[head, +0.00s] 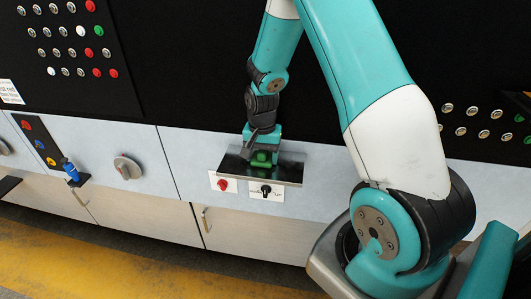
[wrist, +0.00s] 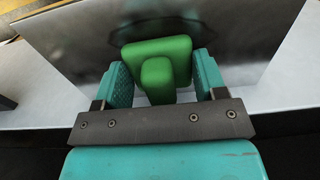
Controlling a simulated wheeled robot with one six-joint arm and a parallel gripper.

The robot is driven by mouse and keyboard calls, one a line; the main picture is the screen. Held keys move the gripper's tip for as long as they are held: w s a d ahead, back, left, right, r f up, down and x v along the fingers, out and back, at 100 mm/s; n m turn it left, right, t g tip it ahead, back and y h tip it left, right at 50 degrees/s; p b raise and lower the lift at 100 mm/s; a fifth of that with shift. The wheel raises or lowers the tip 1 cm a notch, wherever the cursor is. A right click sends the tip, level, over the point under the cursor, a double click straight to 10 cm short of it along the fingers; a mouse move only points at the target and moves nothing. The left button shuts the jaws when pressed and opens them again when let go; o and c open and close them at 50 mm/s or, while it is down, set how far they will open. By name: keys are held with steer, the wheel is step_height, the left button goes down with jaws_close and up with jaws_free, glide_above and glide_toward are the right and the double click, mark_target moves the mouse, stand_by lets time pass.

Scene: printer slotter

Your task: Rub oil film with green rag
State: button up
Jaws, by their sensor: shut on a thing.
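The green rag (wrist: 178,50) is a green block with a raised grip. My gripper (wrist: 162,62) is shut on it, with a teal finger on each side. In the head view the green rag (head: 261,158) is low on the front of the machine, under my gripper (head: 262,150). It is over a shiny metal plate (head: 289,172) and looks to be against it, though the contact is hidden. In the wrist view a dark, blurry patch (wrist: 150,22) shows on the metal plate (wrist: 75,45) just beyond the rag. I cannot tell whether it is oil film or a reflection.
A red knob (head: 222,184) and a black switch (head: 266,190) sit just below the plate. A grey dial (head: 127,168) and a blue-topped item (head: 70,170) are to the left. Button panels (head: 72,42) are on the black upper wall. Yellow-marked floor (head: 120,268) lies in front.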

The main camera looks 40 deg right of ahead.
mark_target(255, 163)
steer(key=shift+s+a+f, duration=0.1)
steer(key=shift+s+a, duration=0.95)
steer(key=shift+a, duration=0.25)
steer(key=shift+s+a+f, duration=0.1)
steer(key=shift+s+a, duration=0.95)
steer(key=shift+a, duration=0.2)
steer(key=shift+w+a, duration=0.5)
steer(key=shift+w, duration=0.05)
steer(key=shift+w+d+r, duration=0.1)
steer(key=shift+w+d, duration=0.05)
steer(key=shift+w, duration=0.15)
steer(key=shift+w+d+r+p, duration=0.15)
steer(key=shift+w+d+p, duration=0.25)
steer(key=shift+w+d, duration=1.3)
steer(key=shift+d, duration=0.3)
steer(key=shift+w+d, duration=0.5)
steer(key=shift+d, duration=0.3)
steer(key=shift+r+p, duration=2.35)
steer(key=shift+r, duration=0.55)
steer(key=shift+r, duration=0.15)
